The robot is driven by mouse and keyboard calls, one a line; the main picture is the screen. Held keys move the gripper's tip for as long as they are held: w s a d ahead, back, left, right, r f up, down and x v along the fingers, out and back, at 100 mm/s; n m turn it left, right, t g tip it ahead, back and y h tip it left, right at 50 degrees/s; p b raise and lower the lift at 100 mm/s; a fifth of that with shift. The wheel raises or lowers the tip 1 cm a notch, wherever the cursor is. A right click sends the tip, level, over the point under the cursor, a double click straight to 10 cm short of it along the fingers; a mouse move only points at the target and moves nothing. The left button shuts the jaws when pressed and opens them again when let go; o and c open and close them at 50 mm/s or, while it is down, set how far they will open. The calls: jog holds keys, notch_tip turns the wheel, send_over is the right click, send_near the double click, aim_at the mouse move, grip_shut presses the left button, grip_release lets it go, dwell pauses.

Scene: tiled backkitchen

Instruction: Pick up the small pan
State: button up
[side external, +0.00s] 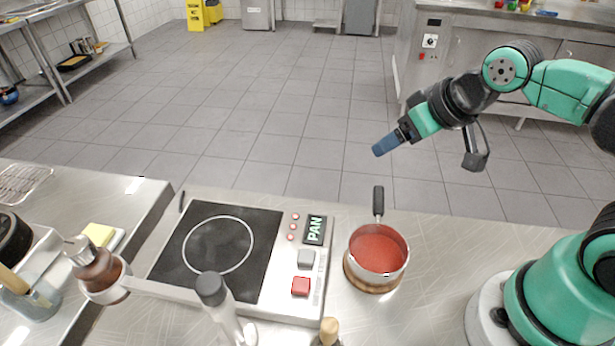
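The small pan (378,252) stands on a round wooden trivet (372,284) on the steel counter, to the right of the hob. It is metal with red contents or a red inside, and its dark handle (378,200) points to the back edge of the counter. My gripper (385,146) is in the air above and behind the pan, well apart from the handle. Its blue fingertips point down to the left. They are seen side-on, so I cannot tell whether they are apart.
An induction hob (216,245) with a panel labelled PAN stands left of the pan. The counter right of the pan is clear up to my base.

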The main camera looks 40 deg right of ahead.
aim_at(379, 197)
jog(key=o, duration=0.3)
jog(key=shift+o, duration=0.2)
jog(key=n+g, duration=0.1)
jog(key=a+f+n+g, duration=0.1)
jog(key=n+g, duration=0.1)
jog(key=shift+w+n, duration=0.1)
jog(key=shift+n, duration=0.2)
jog(key=n+g, duration=0.1)
jog(key=f+n+g, duration=0.1)
jog(key=n, duration=0.1)
jog(key=a+f+n+g, duration=0.1)
jog(key=n+g, duration=0.1)
jog(key=shift+f, duration=0.45)
jog(key=shift+s+f, duration=0.2)
jog(key=shift+f, duration=2.2)
